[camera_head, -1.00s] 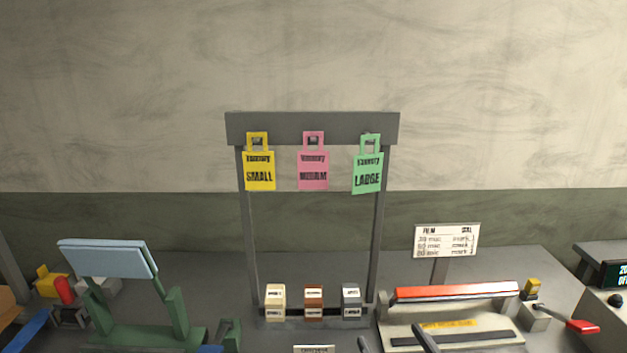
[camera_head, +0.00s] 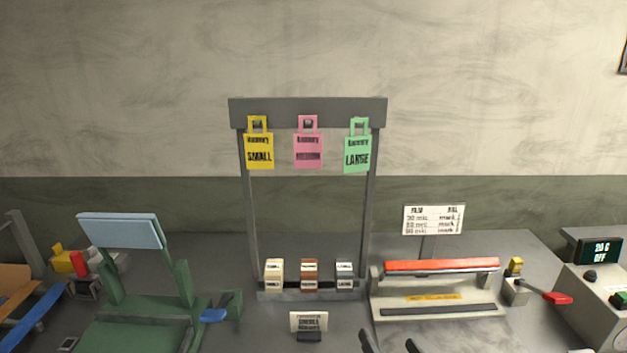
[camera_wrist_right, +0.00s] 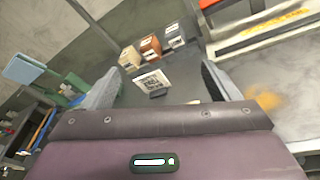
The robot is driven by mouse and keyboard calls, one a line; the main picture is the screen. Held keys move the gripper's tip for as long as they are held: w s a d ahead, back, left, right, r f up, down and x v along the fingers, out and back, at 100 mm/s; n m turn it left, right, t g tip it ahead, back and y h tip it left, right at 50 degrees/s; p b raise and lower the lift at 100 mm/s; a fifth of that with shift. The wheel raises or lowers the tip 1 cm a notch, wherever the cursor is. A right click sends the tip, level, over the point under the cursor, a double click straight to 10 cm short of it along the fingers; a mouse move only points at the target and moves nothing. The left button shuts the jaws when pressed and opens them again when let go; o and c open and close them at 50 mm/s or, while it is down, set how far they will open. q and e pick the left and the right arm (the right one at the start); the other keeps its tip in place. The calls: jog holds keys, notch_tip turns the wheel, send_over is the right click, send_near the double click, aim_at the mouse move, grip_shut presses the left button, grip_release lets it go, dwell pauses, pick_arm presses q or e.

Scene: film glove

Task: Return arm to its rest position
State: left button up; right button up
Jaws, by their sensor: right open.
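My right gripper (camera_head: 390,342) shows only by its dark fingertips at the bottom edge of the head view, in front of the sealer. In the right wrist view the same gripper (camera_wrist_right: 160,90) has its two fingers wide apart with nothing between them but the bench and a small sign card beyond. My left gripper is not in the head view.
A rack (camera_head: 307,112) holds yellow, pink and green tags above several small blocks (camera_head: 309,274). A small sign (camera_head: 308,322) stands in front. A red-topped sealer (camera_head: 441,266) is at right, a green stand (camera_head: 140,320) at left, and a control box (camera_head: 598,290) far right.

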jog(key=s+d+f+m+g+h, duration=0.25)
jog(key=s+f+m+g, duration=0.4)
jog(key=m, duration=0.85)
jog(key=s+d+f+m+g+h, duration=0.1)
jog(key=s+d+f+m+g, duration=0.55)
jog(key=m, duration=0.85)
jog(key=s+a+f+b, duration=0.1)
jog(key=s+f, duration=0.1)
jog(key=f, duration=1.3)
jog(key=s+a+f, duration=0.2)
jog(key=f, duration=1.3)
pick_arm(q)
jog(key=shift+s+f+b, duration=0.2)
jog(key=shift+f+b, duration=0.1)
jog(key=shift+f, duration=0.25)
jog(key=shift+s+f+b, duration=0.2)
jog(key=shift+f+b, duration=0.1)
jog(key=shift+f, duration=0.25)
pick_arm(e)
jog(key=s+d+f, duration=0.2)
jog(key=s+f, duration=0.8)
jog(key=s+d+f+g, duration=0.1)
jog(key=s+f, duration=0.8)
jog(key=f, duration=0.1)
jog(key=shift+s+d+m+g, duration=0.3)
jog(key=shift+s+d, duration=0.05)
